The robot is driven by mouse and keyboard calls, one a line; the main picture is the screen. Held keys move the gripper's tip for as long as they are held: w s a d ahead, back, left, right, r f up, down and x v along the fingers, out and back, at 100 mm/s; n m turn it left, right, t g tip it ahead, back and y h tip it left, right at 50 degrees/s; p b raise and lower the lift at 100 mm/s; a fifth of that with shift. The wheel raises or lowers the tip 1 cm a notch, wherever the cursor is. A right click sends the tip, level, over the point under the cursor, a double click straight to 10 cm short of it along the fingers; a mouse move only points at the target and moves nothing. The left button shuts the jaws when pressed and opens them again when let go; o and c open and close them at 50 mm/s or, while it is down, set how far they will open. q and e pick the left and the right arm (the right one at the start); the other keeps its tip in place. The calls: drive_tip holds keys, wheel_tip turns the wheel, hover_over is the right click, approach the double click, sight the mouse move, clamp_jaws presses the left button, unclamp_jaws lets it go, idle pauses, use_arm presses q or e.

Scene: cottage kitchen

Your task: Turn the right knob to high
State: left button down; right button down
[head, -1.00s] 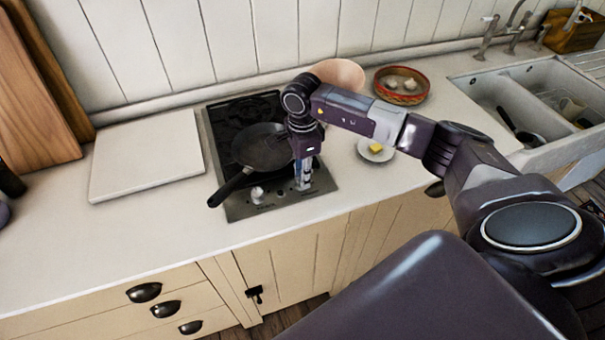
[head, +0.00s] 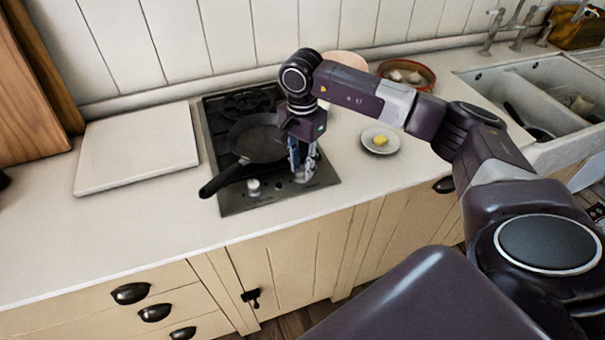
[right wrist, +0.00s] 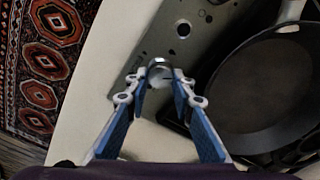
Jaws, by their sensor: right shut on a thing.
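The right knob (right wrist: 160,70) is a round metal knob on the stove's front control strip. In the right wrist view it sits between my right gripper's fingertips (right wrist: 160,78), which are closed on its sides. In the head view my right gripper (head: 303,176) points down at the right part of the strip and hides this knob. The left knob (head: 254,187) stands free near the pan handle. The stove (head: 235,205) is a dark hob with a grey front strip. The knob's setting marks cannot be read. My left gripper is not in view.
A black frying pan (head: 258,140) sits on the hob, its handle reaching over the front left. A white board (head: 135,150) lies to the left. A small plate (head: 394,147) with a yellow piece (head: 380,141) and a red-rimmed bowl (head: 428,75) are to the right, before the sink (head: 540,100).

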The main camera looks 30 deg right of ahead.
sight(301, 169)
drive_tip(key=n+b, duration=0.4)
drive_tip(key=n, duration=0.1)
drive_tip(key=shift+w+f+n, duration=0.1)
drive_tip(key=shift+f+n, duration=0.05)
drive_tip(key=shift+n, duration=0.25)
drive_tip(key=n+b, duration=0.2)
drive_tip(key=n, duration=0.1)
drive_tip(key=shift+a+n+b, duration=0.1)
drive_tip(key=shift+n+b, duration=0.7)
drive_tip(key=shift+n, duration=0.5)
drive_tip(key=shift+r+n, duration=0.2)
drive_tip(key=shift+n, duration=0.1)
drive_tip(key=c, duration=1.9)
unclamp_jaws()
drive_tip(key=shift+c, duration=0.2)
wheel_tip(301, 169, up, 12)
